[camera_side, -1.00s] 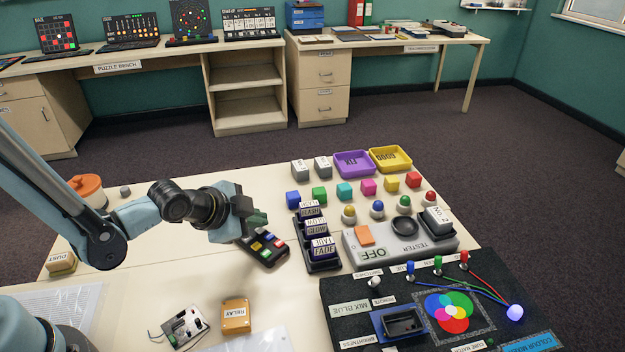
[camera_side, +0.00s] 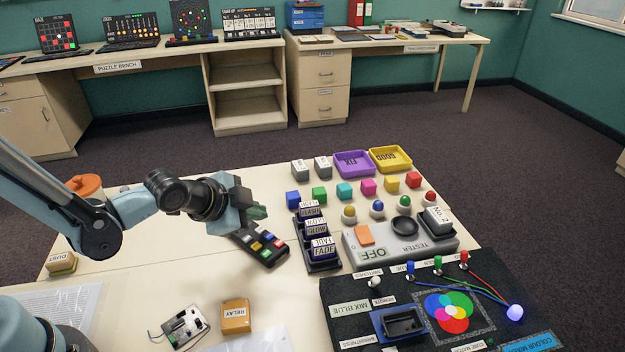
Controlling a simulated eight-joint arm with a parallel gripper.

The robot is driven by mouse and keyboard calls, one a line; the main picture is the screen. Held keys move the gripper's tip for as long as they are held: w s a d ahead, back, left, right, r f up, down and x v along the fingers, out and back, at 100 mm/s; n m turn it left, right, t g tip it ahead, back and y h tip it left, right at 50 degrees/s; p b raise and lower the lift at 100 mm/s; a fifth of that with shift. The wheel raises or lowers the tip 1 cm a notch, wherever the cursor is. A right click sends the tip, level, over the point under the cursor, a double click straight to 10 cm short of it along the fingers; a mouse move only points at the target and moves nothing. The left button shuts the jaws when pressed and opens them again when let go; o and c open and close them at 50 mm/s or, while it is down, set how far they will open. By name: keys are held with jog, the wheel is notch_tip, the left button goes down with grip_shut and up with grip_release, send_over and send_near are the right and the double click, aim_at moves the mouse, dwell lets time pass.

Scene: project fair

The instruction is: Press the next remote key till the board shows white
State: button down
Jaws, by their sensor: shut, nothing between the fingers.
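The remote (camera_side: 262,246) is a dark handset with coloured keys, lying on the table left of the card rack. My gripper (camera_side: 256,212) is shut and empty, just above the remote's far end. I cannot tell whether the fingertips touch a key. The colour board (camera_side: 340,288) is a black panel at the front right. Its label reads "MIX BLUE", and a round lamp (camera_side: 515,313) on its right glows bluish violet. Red, green and blue circles overlap on it, with plugs and wires behind them.
A black rack (camera_side: 323,264) with FLASH, GLOW and FADE blocks stands right of the remote. The grey tester (camera_side: 400,246) reads OFF. Several coloured cubes and the purple tray (camera_side: 355,164) lie behind. An orange relay (camera_side: 236,316) sits in front.

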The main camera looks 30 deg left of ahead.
jog(key=shift+r, duration=2.05)
jog(key=s+a+r+n+g, duration=0.1)
jog(key=s+a+r+n, duration=0.1)
jog(key=s+a+n, duration=0.2)
jog(key=s+a+r+n+g+y, duration=0.1)
jog(key=s+a+r+n, duration=0.2)
jog(key=s+n, duration=0.3)
jog(key=shift+s+a+n, duration=0.3)
jog(key=shift+a+n, duration=0.1)
